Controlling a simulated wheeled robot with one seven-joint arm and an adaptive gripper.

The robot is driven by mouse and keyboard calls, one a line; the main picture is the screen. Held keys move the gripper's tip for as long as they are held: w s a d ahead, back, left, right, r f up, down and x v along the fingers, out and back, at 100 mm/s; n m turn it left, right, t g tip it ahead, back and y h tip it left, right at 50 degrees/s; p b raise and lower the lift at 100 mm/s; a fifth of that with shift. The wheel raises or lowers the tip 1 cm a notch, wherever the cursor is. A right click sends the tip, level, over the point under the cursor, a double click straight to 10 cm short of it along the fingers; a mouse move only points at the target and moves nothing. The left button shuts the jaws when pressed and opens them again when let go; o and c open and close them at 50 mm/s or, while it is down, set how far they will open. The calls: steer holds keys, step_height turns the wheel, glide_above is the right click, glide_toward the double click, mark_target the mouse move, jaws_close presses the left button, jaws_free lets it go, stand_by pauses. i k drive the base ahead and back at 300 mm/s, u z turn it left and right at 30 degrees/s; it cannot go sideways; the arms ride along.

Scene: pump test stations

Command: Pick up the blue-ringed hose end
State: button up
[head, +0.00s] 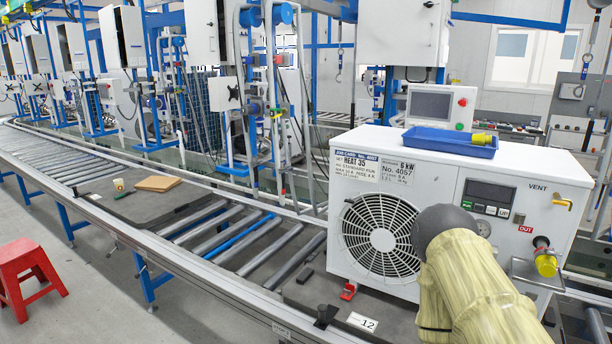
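Several grey hoses (271,60) hang on the blue-framed station at the middle back, beyond the conveyor. Small blue, yellow and red parts show among them. They are too small to tell which, if any, is the blue-ringed hose end. A white pump unit (350,260) stands on the conveyor at right, with a fan grille, a display panel, a VENT fitting (563,202) and an OUT port with a yellow cap (546,264). My arm in its beige sleeve reaches up in front of the unit. My gripper is not visible.
A blue tray (425,143) holding a yellow-ended part (482,139) lies on the unit. The roller conveyor (215,235) runs from left to lower right. A red stool (28,272) stands on the floor at left.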

mark_target(255, 162)
steer(key=u, duration=0.45)
steer(key=i, duration=1.15)
steer(key=u, duration=0.65)
steer(key=i, duration=0.45)
steer(key=u, duration=0.1)
